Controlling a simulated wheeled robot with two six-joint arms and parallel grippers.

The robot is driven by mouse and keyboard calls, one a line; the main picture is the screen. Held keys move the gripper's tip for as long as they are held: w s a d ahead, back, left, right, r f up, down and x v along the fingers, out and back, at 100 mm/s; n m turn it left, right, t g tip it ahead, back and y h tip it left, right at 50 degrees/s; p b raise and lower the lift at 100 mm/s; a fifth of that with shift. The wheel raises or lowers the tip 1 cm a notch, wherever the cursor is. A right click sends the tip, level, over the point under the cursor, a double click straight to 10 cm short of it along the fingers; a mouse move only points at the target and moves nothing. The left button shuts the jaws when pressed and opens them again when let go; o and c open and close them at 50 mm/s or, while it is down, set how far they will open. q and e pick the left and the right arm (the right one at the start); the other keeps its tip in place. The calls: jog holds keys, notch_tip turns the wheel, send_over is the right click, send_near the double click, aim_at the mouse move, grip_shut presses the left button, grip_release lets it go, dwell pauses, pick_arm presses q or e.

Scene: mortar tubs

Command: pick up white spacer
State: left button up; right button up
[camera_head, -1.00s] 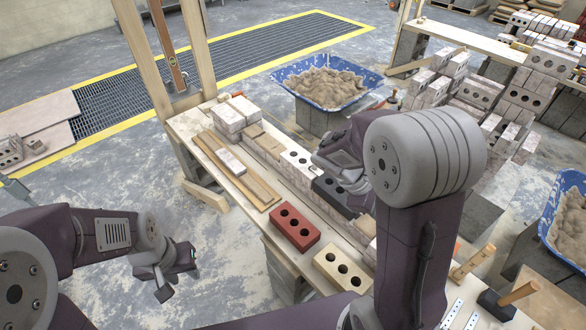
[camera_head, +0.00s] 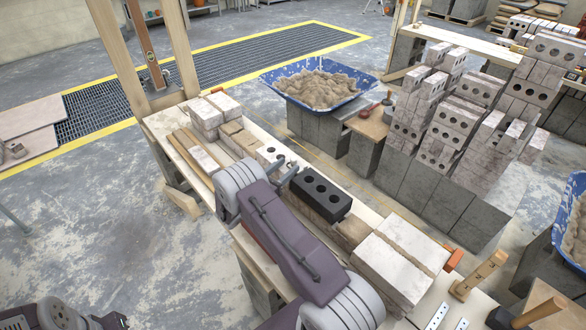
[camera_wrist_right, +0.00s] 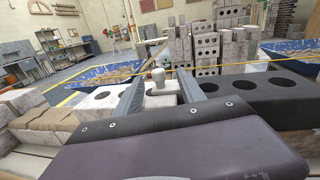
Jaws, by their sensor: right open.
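A small white upright piece with a rounded top, apparently the white spacer (camera_wrist_right: 158,76), stands on a white holed block (camera_wrist_right: 100,97) in the right wrist view. My right gripper (camera_wrist_right: 160,88) is open, with one grey finger on each side of the piece. I cannot tell whether either finger touches it. In the head view, the right gripper (camera_head: 283,168) is over the white block (camera_head: 268,154), just left of a black block; the spacer is too small to make out clearly there. My left arm shows only at the bottom left corner, and its jaws cannot be made out.
The black three-hole block (camera_head: 320,192) stands close beside the right gripper. Pale bricks (camera_head: 214,112) are stacked at the bench's far end. A blue mortar tub (camera_head: 318,84) stands behind the bench.

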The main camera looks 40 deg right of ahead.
aim_at(299, 162)
jog(key=x, duration=0.7)
jog(key=shift+w+d+r, duration=0.2)
jog(key=shift+d, duration=0.05)
grip_shut()
